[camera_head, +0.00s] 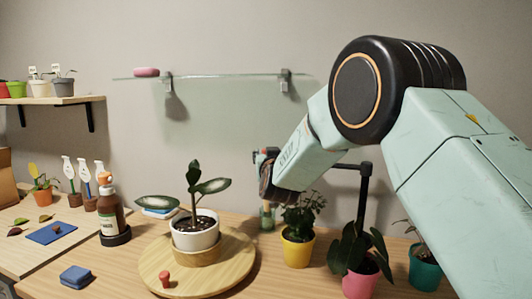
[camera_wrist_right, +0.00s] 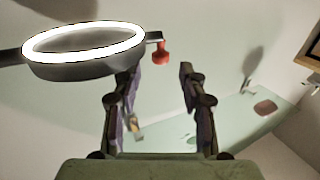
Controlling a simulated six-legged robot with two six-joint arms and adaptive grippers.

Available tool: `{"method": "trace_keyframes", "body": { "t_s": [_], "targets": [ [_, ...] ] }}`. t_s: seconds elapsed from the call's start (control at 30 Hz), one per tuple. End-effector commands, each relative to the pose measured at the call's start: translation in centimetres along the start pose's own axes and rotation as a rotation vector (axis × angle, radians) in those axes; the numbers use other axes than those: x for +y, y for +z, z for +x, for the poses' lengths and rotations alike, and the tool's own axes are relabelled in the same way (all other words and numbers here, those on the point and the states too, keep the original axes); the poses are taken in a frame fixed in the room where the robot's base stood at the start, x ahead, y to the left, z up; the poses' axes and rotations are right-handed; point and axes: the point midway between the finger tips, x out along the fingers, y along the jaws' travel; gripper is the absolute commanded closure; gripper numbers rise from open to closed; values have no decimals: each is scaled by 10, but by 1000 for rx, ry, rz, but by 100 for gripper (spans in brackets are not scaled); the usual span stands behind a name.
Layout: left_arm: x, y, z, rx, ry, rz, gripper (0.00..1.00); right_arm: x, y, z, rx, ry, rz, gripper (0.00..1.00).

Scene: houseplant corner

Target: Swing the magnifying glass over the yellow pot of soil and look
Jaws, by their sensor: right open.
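The magnifying glass (camera_wrist_right: 85,48) shows in the right wrist view as a dark ring with a lit white rim. A short arm on its right side carries a red knob (camera_wrist_right: 161,53). My right gripper (camera_wrist_right: 160,72) is open, with the knob just beyond its fingertips, nearer the left finger. I see no grip on it. In the head view my right gripper (camera_head: 266,172) is above and left of the yellow pot (camera_head: 297,252), which holds a leafy plant. My arm hides most of the magnifier there; a black stand post (camera_head: 364,195) shows behind. My left gripper is out of view.
A white pot (camera_head: 195,238) stands on a round wooden board (camera_head: 235,272) at left of the yellow pot. A pink pot (camera_head: 360,284) and teal pot (camera_head: 425,272) stand at right. A brown bottle (camera_head: 110,212) is left. A glass shelf (camera_head: 225,77) is behind.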

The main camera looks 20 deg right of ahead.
Motion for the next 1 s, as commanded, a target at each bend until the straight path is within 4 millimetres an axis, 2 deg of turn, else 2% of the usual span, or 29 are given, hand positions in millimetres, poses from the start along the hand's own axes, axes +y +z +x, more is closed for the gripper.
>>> {"method": "trace_keyframes", "body": {
  "t_s": [0.2, 0.5, 0.93, 1.0],
  "targets": [
    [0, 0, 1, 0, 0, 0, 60, 1, 1, 27, 0, 0, 0, 58],
    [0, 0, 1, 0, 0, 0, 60, 1, 0, 51, 1, 1, 0, 58],
    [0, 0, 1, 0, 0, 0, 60, 1, 0, 56, -1, 0, -1, 58],
    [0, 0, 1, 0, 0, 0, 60, 1, 0, 56, -1, 0, -1, 64]
  ]
}}
